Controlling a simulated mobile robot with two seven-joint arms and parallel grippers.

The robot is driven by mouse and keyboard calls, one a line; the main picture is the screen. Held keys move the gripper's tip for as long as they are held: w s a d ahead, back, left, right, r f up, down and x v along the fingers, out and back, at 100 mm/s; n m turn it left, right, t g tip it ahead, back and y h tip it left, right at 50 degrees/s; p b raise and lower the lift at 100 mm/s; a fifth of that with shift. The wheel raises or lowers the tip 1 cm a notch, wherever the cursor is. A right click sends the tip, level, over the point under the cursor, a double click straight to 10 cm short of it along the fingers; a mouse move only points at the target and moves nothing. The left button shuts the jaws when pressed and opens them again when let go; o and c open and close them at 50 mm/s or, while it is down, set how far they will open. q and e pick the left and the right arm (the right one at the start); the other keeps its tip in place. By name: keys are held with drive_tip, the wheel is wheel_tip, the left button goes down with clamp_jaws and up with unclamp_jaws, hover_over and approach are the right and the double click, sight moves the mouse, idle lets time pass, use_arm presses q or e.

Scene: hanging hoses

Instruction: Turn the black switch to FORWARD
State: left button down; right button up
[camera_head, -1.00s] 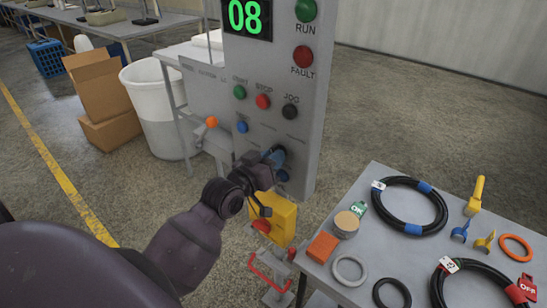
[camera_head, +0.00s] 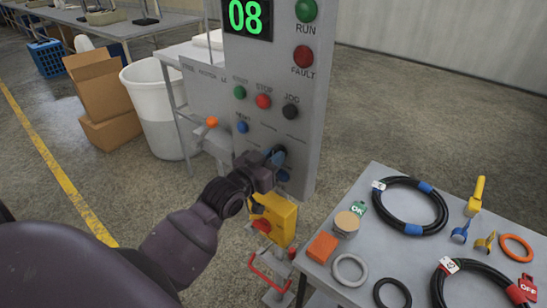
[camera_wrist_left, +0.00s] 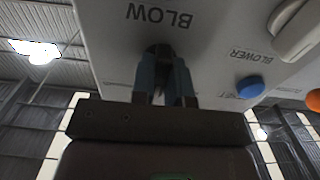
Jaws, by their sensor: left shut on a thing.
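My left gripper (camera_head: 275,158) is at the lower part of the grey control panel (camera_head: 268,75). In the left wrist view its two blue-tipped fingers (camera_wrist_left: 164,78) are closed on the sides of a dark round knob, the black switch (camera_wrist_left: 158,50). The word BLOW stands by the knob, upside down in that view. The fingers hide much of the switch, so I cannot tell which way it points. No FORWARD marking is legible. In the head view the gripper and wrist cover the switch. My right gripper is not in view.
The panel has a green button (camera_head: 239,92), red button (camera_head: 263,101), black JOG button (camera_head: 290,111) and blue button (camera_head: 243,127). A yellow box (camera_head: 275,217) with a red knob sits below my wrist. A table (camera_head: 330,282) with hoses and rings stands right.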

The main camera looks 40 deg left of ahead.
use_arm(q)
drive_tip(key=c, duration=1.1)
unclamp_jaws()
drive_tip(key=shift+s, duration=0.1)
drive_tip(key=s, duration=0.3)
drive_tip(key=s+b, duration=0.1)
drive_tip(key=s, duration=0.6)
drive_tip(key=shift+s+a+b, duration=0.3)
drive_tip(key=shift+a, duration=0.1)
